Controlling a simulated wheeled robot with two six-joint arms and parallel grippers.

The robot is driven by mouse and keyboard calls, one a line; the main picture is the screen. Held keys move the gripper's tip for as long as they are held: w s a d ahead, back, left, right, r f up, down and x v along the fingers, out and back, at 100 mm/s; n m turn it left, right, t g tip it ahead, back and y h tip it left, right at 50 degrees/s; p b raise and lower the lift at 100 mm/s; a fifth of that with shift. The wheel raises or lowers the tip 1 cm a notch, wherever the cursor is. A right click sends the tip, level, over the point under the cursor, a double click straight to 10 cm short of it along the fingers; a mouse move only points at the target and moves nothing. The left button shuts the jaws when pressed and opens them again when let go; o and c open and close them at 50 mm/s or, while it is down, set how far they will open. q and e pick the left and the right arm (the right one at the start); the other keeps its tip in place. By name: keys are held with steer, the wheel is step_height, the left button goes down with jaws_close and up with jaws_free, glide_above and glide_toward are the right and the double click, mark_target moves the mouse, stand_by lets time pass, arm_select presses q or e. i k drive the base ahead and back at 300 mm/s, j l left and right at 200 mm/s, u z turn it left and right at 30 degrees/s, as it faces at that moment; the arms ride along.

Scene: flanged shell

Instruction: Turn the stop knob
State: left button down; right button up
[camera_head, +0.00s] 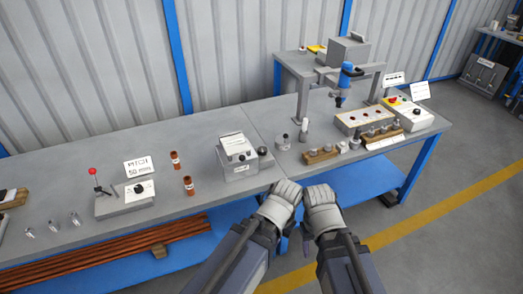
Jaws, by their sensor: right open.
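A grey control box (408,113) stands at the right end of the bench.
A blue-headed tool on a stand (346,80) rises behind. A grey box with a label (238,157) and a red-knobbed lever (94,173) are left.

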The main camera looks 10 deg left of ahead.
mark_target(263, 151)
steer(key=i+j, duration=0.1)
steer(key=i, duration=0.95)
